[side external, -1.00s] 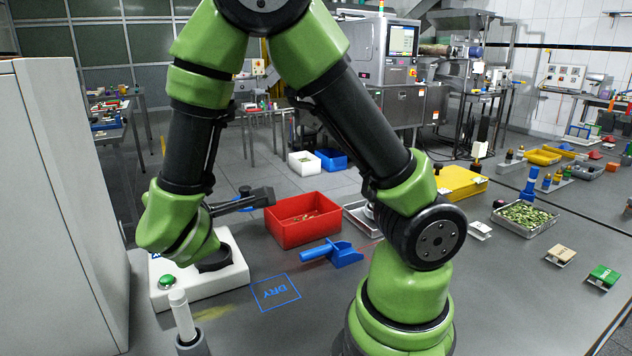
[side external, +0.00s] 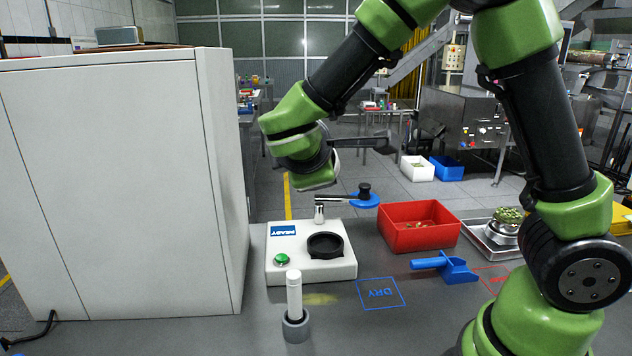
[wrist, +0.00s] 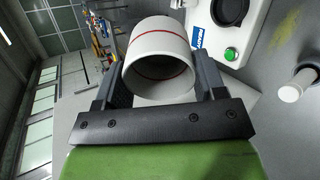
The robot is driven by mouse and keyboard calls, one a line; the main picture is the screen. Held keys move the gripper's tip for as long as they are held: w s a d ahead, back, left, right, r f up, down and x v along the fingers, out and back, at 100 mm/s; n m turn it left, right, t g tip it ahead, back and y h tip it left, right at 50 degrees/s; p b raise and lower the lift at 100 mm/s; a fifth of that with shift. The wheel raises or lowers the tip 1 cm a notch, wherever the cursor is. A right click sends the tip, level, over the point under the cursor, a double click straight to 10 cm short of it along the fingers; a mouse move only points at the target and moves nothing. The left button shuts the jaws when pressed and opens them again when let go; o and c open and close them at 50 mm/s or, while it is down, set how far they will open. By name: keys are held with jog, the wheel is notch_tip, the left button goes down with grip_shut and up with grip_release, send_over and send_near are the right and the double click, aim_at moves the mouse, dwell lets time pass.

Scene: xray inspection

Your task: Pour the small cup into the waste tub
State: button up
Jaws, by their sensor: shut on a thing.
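The small cup (wrist: 150,45), white with a thin red line around it, shows in the wrist view between the two dark fingers of my gripper (wrist: 155,75), which is shut on it. In the side view my wrist hangs above the back of the white machine, and the fingers and cup are mostly hidden. The likely waste tub is a red tub (side external: 425,241) on the table, right of my wrist and lower, with a few small scraps inside.
A blue scoop (side external: 457,270) lies before the red tub. A white rod (side external: 294,295) stands in front.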

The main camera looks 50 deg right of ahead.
jog(key=w+d+r+m+g+y, duration=0.15)
jog(key=d+m+g, duration=0.8)
jog(key=d, duration=0.95)
jog(key=s+d+f+m+y, duration=0.1)
jog(key=s+d+m+y, duration=0.15)
jog(key=s+d, duration=0.4)
jog(key=s+d+f+m+y, duration=0.2)
jog(key=s+d+m, duration=0.15)
jog(key=d, duration=0.65)
notch_tip(320, 180, down, 7)
jog(key=t+y, duration=0.4)
jog(key=shift+s, duration=0.15)
